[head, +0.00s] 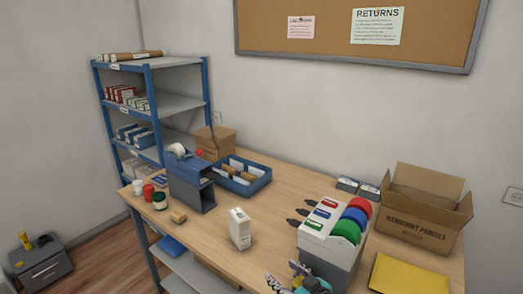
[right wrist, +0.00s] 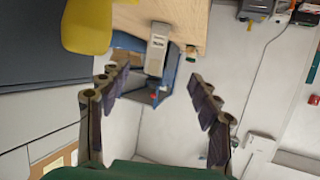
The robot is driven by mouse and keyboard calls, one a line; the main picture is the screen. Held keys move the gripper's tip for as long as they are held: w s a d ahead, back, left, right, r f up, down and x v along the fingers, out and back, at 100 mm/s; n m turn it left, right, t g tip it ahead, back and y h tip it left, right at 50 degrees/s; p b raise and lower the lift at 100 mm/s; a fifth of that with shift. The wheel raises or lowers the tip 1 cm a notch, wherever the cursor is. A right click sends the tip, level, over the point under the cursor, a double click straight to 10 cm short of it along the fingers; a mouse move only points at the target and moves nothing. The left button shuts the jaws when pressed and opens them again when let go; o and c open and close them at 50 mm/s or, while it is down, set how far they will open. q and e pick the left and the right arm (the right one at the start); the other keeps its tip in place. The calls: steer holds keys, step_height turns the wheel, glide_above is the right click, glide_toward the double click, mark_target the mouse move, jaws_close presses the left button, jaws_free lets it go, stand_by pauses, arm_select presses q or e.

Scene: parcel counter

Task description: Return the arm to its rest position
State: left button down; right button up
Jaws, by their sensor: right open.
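My right gripper (right wrist: 157,82) is open in the right wrist view, with nothing between its two rows of dark finger pads. In the head view, a small part of it (head: 292,284) shows at the bottom edge, in front of the grey-and-white tape holder. My left gripper is not in view.
The wooden counter (head: 275,255) holds a white carton (head: 240,229), a blue tray (head: 242,183), a blue dispenser (head: 190,185) and a tape holder (head: 325,245). An open cardboard box (head: 412,225) and a yellow envelope (head: 408,277) are at the right. A blue shelf (head: 155,108) stands behind.

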steer(key=s+d+m+g+h, duration=0.2)
steer(key=s+d, duration=0.3)
steer(key=s, duration=0.4)
steer(key=s+d+m+g+h, duration=0.2)
steer(key=s+d+m+h, duration=0.2)
steer(key=s, duration=0.4)
steer(key=shift+s+d+f+g+h, duration=0.2)
steer(key=shift+s+d+g+h, duration=0.2)
steer(key=shift+d+h, duration=0.6)
steer(key=shift+d, duration=0.15)
